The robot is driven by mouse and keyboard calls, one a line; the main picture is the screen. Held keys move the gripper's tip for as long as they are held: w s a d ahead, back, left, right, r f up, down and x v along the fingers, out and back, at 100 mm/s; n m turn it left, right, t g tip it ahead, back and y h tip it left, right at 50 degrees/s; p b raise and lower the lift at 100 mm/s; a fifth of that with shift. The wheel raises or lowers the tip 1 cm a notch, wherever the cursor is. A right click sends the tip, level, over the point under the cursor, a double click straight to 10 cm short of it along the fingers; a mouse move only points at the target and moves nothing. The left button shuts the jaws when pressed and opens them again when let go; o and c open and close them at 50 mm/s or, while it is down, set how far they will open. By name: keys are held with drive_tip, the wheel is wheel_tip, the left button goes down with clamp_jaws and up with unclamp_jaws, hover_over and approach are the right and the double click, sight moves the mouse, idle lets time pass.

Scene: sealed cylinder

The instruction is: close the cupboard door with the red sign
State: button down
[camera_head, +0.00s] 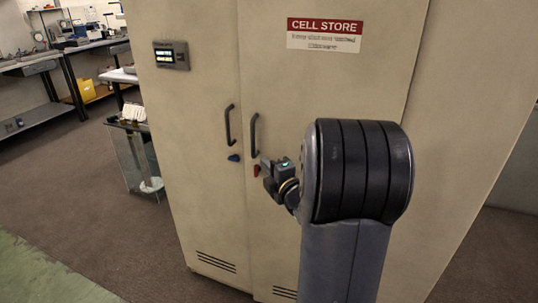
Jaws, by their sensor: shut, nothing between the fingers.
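The beige cupboard has two tall doors side by side. The door with the red sign (365,90) is the right one, and its red sign (325,26) reads "CELL STORE". This door looks flush or nearly flush with the left door (190,115); I cannot tell if a small gap is left. Its dark handle (253,136) is near the middle seam. My gripper (266,174) is shut and empty, just below and right of that handle, in front of the door. I cannot tell whether it touches the door. My arm hides the door's lower right part.
A blue catch (234,158) and a red catch (256,170) sit below the handles. A small display panel (171,55) is on the left door. A glass-sided case (135,155) stands left of the cupboard, with workbenches behind. The carpet (90,205) at left is clear.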

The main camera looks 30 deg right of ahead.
sight(274, 150)
drive_tip(key=w+d, duration=0.1)
drive_tip(key=w, duration=0.1)
drive_tip(key=w+d+p, duration=0.1)
drive_tip(key=w+d, duration=0.1)
idle(0.4)
drive_tip(key=w+d+b, duration=0.1)
drive_tip(key=w+d+h+b, duration=0.1)
drive_tip(key=shift+f+m+b, duration=0.25)
drive_tip(key=shift+m+b, duration=0.15)
drive_tip(key=shift+w+d+r+h, duration=0.1)
drive_tip(key=shift+w+d+h, duration=0.1)
drive_tip(key=shift+h, duration=0.3)
drive_tip(key=shift+d+r+m+b, duration=0.15)
drive_tip(key=shift+r+m+b, duration=0.15)
drive_tip(key=shift+r, duration=0.1)
